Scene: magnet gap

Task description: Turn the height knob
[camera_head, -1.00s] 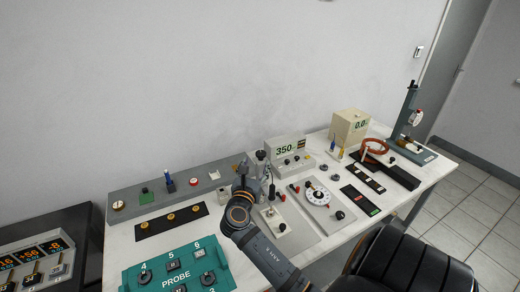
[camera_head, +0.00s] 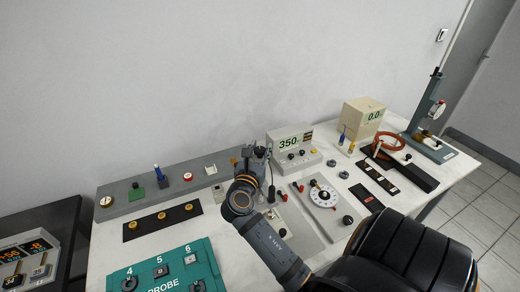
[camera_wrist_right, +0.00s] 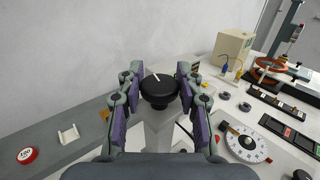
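The height knob, a round black knob with a white mark on top (camera_wrist_right: 158,88), sits on a grey post in the right wrist view. My right gripper (camera_wrist_right: 160,74) is open, with one finger on each side of the knob and visible gaps between them. In the head view my right gripper (camera_head: 254,156) is at the top of the post behind the grey base plate; the knob is hard to make out there. My left gripper is not in view.
A white dial (camera_head: 322,195) and a 350 display box (camera_head: 290,141) stand to the right of the post. A beige 0.0 box (camera_head: 361,122) and an orange coil (camera_head: 388,142) are farther right. A green probe panel (camera_head: 205,262) lies at front left.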

